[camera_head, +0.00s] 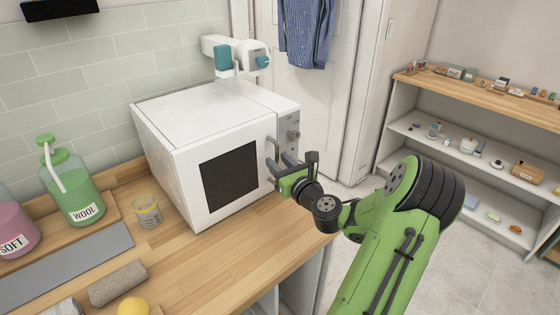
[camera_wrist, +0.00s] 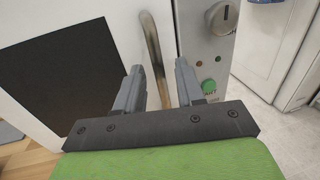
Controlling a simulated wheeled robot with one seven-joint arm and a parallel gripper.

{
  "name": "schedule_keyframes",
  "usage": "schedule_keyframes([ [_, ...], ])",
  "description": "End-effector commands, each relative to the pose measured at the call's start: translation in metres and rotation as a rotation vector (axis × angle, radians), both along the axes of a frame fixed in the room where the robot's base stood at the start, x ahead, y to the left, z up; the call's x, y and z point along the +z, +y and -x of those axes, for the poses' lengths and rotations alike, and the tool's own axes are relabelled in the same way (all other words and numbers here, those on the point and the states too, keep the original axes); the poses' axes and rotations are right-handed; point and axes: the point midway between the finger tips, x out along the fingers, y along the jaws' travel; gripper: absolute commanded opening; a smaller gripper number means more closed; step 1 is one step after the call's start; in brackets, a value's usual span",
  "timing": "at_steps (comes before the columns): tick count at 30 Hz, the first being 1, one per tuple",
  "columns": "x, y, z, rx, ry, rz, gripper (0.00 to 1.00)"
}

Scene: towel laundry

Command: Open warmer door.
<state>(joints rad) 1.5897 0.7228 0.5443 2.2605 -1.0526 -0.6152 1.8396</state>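The white warmer (camera_head: 185,125) stands on the wooden counter. Its door (camera_head: 247,163) has a dark window (camera_head: 229,178) and looks closed. A curved metal handle (camera_wrist: 153,55) is at the door's right edge, and it also shows in the head view (camera_head: 272,150). My gripper (camera_head: 279,167) is in front of the door's right side, near the handle. In the wrist view its two fingers (camera_wrist: 160,80) are apart, and the handle's lower part lies between or just beyond them. I cannot tell whether they touch it. The control panel (camera_wrist: 208,50) with a knob and green button is right of the handle.
A green WOOL bottle (camera_head: 75,190), a small cup (camera_head: 146,211) and a rolled towel (camera_head: 118,283) are on the counter (camera_head: 210,262) to the left. A shelf unit (camera_head: 480,130) with small items stands at the right. The floor between counter and shelf looks clear.

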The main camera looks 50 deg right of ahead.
Motion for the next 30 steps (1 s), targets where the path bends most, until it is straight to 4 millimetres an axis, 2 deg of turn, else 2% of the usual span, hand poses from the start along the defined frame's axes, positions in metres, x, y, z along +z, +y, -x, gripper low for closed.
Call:
schedule_keyframes([
  [6, -0.0001, -0.0002, -0.0008, 0.000, 0.000, -0.001, 0.38],
  [14, 0.0001, -0.0002, -0.0005, 0.000, 0.000, 0.000, 0.00],
  [30, 0.0012, -0.0045, 0.0010, -0.013, -0.001, -0.002, 0.00],
])
